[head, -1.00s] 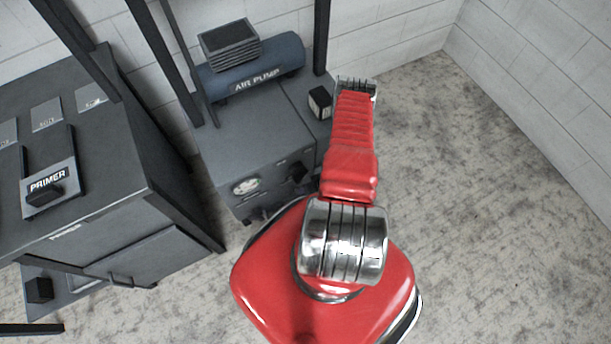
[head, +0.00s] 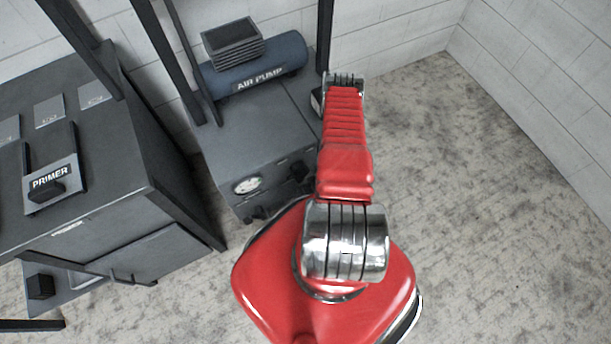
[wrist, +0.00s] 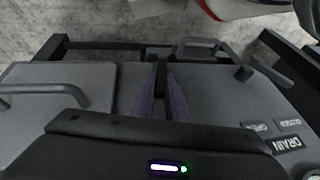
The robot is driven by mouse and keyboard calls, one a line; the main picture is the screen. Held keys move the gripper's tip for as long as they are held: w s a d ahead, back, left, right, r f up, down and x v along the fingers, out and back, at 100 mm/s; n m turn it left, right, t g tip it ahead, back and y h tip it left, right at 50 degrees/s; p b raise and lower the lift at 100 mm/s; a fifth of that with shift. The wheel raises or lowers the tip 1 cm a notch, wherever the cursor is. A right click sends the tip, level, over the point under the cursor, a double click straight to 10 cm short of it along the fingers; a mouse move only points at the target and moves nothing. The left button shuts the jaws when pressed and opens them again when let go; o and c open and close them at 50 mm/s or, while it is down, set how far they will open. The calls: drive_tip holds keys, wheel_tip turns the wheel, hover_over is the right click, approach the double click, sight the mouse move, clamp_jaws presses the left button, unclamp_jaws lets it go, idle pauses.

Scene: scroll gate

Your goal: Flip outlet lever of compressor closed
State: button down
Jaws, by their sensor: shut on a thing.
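The compressor cabinet (head: 245,150) stands grey at the centre of the head view, with a blue tank labelled AIR PUMP (head: 260,78) on it. A round gauge (head: 247,185) and a dark knob or lever (head: 299,171) sit on its front. In the wrist view my gripper (wrist: 162,75) has two dark purple fingers close together, shut on a slim black lever (wrist: 161,78). I cannot tell which way the lever is set. In the head view my red arm hides the gripper. A DRAIN label (wrist: 292,144), with small plates above it, lies at the right of the wrist view.
A grey PRIMER cabinet (head: 130,190) stands at the left in the head view. Dark frame posts (head: 163,60) rise between it and the tank. Bare concrete floor (head: 480,190) is open to the right. The wrist view shows grey handles (wrist: 45,90) on nearby panels.

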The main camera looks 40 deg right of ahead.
drive_tip(key=c, duration=1.8)
unclamp_jaws()
drive_tip(key=shift+o, duration=0.2)
drive_tip(key=a+v, duration=0.1)
drive_tip(key=v, duration=1.2)
drive_tip(key=shift+s+d+r, duration=0.15)
drive_tip(key=shift+d+r, duration=0.2)
drive_tip(key=shift+d, duration=0.15)
drive_tip(key=shift+c, duration=0.4)
